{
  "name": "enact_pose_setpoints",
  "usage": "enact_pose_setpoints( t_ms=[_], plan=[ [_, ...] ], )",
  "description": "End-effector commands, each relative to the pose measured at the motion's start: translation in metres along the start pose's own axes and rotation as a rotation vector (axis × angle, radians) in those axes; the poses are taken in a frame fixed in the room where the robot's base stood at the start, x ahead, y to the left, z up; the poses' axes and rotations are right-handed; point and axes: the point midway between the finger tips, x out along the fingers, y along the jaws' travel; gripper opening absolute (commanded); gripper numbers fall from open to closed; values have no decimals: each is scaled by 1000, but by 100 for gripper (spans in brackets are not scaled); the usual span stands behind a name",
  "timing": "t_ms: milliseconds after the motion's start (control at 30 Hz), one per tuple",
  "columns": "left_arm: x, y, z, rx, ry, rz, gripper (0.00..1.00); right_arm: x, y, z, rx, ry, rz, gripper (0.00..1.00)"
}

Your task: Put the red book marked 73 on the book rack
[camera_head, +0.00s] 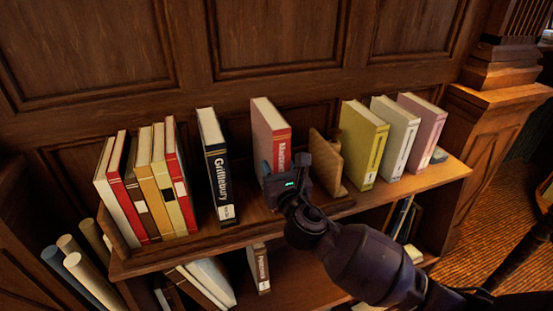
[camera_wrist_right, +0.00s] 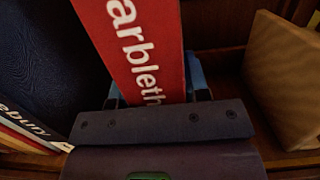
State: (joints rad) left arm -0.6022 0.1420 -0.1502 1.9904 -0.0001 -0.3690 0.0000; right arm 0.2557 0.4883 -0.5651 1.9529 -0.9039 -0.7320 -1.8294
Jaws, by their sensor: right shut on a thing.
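The red book (camera_head: 270,130), pale on its side with a red spine, stands upright between the navy book and a brown wooden panel. Its spine lettering shows large in the right wrist view (camera_wrist_right: 140,45); no 73 can be read because my gripper covers the lower spine. My right gripper (camera_head: 285,172) is shut on the red book, its blue fingers (camera_wrist_right: 200,80) on either side of the spine. The book rack (camera_head: 262,222) is a wooden holder on the shelf top, with books at its left. Whether the book's bottom touches it is hidden. My left gripper is out of view.
A navy book (camera_head: 216,160) stands left of the red book, with a gap. The brown panel (camera_head: 326,160) is close on the right. Olive (camera_head: 362,140), white (camera_head: 396,135) and pink books (camera_head: 422,130) stand further right. Rolled papers (camera_head: 85,275) are at lower left.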

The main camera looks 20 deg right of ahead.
Motion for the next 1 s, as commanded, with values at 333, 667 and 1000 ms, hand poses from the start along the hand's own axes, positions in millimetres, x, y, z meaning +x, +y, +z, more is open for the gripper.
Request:
enact_pose_setpoints(
  t_ms=[333,667,1000],
  plan=[
    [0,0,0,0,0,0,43,0,0,0,1,-8,1,0],
    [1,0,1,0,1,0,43,-1,0,-6,1,-1,0,67],
    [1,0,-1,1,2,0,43,0,0,-3,0,-2,0,68]
  ],
)
